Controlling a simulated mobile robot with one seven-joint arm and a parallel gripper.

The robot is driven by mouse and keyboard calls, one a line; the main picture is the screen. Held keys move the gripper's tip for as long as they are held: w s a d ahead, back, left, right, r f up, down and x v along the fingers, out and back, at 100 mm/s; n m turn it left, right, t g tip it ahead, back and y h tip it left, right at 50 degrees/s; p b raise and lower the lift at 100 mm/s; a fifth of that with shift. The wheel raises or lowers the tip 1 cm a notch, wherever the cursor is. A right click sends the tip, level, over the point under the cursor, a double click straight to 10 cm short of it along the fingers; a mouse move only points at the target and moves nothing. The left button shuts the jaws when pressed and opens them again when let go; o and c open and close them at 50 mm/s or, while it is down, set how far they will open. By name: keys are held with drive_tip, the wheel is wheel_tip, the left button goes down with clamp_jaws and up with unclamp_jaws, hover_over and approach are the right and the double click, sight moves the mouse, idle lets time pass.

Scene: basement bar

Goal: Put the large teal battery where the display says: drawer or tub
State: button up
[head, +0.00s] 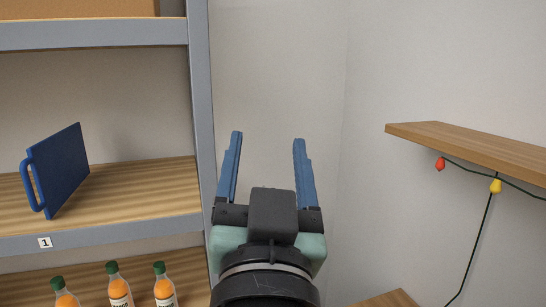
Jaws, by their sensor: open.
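My gripper (268,142) is in the middle of the head view, with its two blue fingers pointing up and spread apart. Nothing is between the fingers. Behind it is the pale wall near a room corner, just right of the shelf unit's post. I see no teal battery, display, drawer or tub in this view. The pale green part below the fingers is at my own wrist.
A grey-framed shelf unit (201,90) with wooden boards stands at left. A blue panel with a handle (58,172) is on its middle board, above a label "1" (44,242). Several orange bottles (119,290) stand below. A wooden wall shelf (470,145) with string lights juts out at right.

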drive_tip(key=s+r+n+t, duration=0.1)
drive_tip(key=s+r+t, duration=0.4)
drive_tip(key=s+r, duration=0.3)
wheel_tip(320, 180, up, 3)
drive_tip(key=shift+s+d+r+n, duration=0.1)
drive_tip(key=shift+s+d+n, duration=0.15)
drive_tip(key=shift+s+n, duration=0.1)
idle(0.3)
